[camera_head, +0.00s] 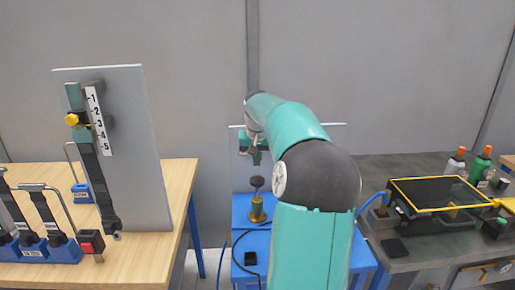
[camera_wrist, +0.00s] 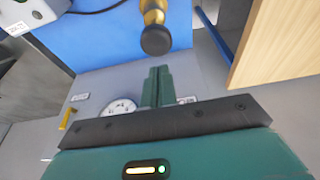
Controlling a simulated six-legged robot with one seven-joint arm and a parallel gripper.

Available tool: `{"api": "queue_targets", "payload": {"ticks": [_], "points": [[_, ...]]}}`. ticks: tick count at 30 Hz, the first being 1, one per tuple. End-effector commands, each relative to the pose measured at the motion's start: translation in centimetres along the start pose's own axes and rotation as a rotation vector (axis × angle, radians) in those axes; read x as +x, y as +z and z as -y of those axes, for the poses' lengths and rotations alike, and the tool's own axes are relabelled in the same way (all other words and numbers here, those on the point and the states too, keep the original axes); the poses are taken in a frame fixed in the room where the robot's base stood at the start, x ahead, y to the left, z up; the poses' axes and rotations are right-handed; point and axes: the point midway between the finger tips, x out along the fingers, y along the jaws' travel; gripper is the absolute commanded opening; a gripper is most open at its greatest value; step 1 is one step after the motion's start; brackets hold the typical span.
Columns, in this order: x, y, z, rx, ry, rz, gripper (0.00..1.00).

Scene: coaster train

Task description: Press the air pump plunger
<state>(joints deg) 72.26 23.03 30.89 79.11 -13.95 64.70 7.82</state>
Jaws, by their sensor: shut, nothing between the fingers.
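The air pump (camera_head: 257,212) is a brass cylinder standing upright on a blue bench (camera_head: 240,275). Its plunger has a round black knob (camera_head: 257,182) on top. In the wrist view the black knob (camera_wrist: 155,40) and brass body (camera_wrist: 152,10) show at the top centre, just beyond my fingertips. My gripper (camera_head: 256,158) shows partly in the head view, above the knob with a small gap. Its green fingers (camera_wrist: 158,72) are together with nothing between them. My arm hides part of the blue bench and the panel behind it.
A wooden table (camera_head: 180,185) at left carries an upright panel (camera_head: 135,150) with a numbered scale and yellow knob. A dark bench (camera_head: 390,175) at right holds a yellow-framed black box (camera_head: 440,192) and orange-capped bottles. A round white gauge (camera_wrist: 120,107) shows in the wrist view.

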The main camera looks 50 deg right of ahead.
Motion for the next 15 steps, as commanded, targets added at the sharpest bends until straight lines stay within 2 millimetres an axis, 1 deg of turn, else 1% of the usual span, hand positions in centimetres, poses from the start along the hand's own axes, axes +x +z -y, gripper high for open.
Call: {"api": "queue_targets", "payload": {"ticks": [1, 6, 10, 15], "points": [[1.1, 0.1, -0.1, 0.0, -0.001, 0.003, 0.0], [3.5, 0.8, -0.1, 0.0, 0.0, 0.001, 0.0], [4.4, 1.1, 0.0, 0.0, 0.0, 0.0, 0.0], [4.7, 1.1, 0.0, 0.0, 0.0, -0.002, 0.0]]}}
